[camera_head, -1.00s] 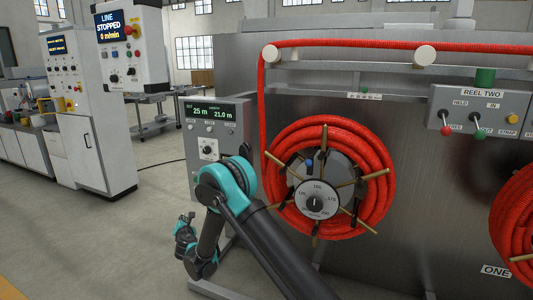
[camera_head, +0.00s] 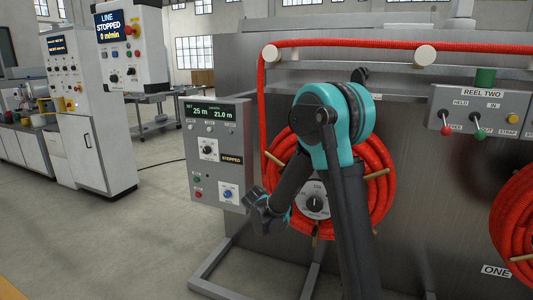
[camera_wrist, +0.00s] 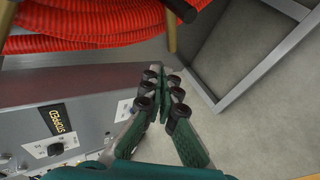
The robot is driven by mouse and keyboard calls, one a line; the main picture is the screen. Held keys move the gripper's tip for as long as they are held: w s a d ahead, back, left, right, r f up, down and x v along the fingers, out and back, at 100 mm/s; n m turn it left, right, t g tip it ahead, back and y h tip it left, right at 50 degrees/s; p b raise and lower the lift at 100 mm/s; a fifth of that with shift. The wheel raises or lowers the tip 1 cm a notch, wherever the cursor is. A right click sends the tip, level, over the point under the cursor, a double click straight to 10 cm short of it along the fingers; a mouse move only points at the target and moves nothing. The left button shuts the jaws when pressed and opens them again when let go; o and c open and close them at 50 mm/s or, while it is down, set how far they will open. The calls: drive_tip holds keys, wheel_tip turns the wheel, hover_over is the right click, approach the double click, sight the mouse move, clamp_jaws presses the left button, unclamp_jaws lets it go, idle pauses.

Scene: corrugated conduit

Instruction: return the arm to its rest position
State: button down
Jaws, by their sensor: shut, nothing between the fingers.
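My gripper (camera_wrist: 163,95) is in the wrist view, its green fingers closed together with nothing between them. It hangs over the grey floor, close to the metal frame and the control box. In the head view my arm is folded, its teal elbow raised in front of the reel of red corrugated conduit (camera_head: 378,175). My gripper's fingers cannot be made out there. The coiled conduit also shows along the top of the wrist view (camera_wrist: 90,22), apart from the fingers.
The control box (camera_head: 216,150) with a green display stands left of the reel; it also shows in the wrist view (camera_wrist: 85,110). A metal base frame (camera_head: 225,265) runs along the floor. A second reel (camera_head: 515,225) is at the right edge. Open floor (camera_head: 120,240) lies left.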

drive_tip(key=s+d+m+g, duration=0.2)
drive_tip(key=s+d+m, duration=0.3)
drive_tip(key=s+d, duration=0.5)
drive_tip(key=s+d+f+m+g, duration=0.1)
drive_tip(key=s+d+m, duration=0.2)
drive_tip(key=s, duration=0.6)
drive_tip(key=s+d+f+m+g, duration=0.2)
drive_tip(key=s+d+m, duration=0.2)
drive_tip(key=s, duration=0.4)
drive_tip(key=s+d+f+m+g+y, duration=0.1)
drive_tip(key=s+d+f+m+g, duration=0.1)
drive_tip(key=s, duration=0.7)
drive_tip(key=d+m, duration=0.1)
drive_tip(key=m, duration=0.1)
drive_tip(key=shift+s+d+m, duration=0.2)
drive_tip(key=shift+s+m, duration=0.1)
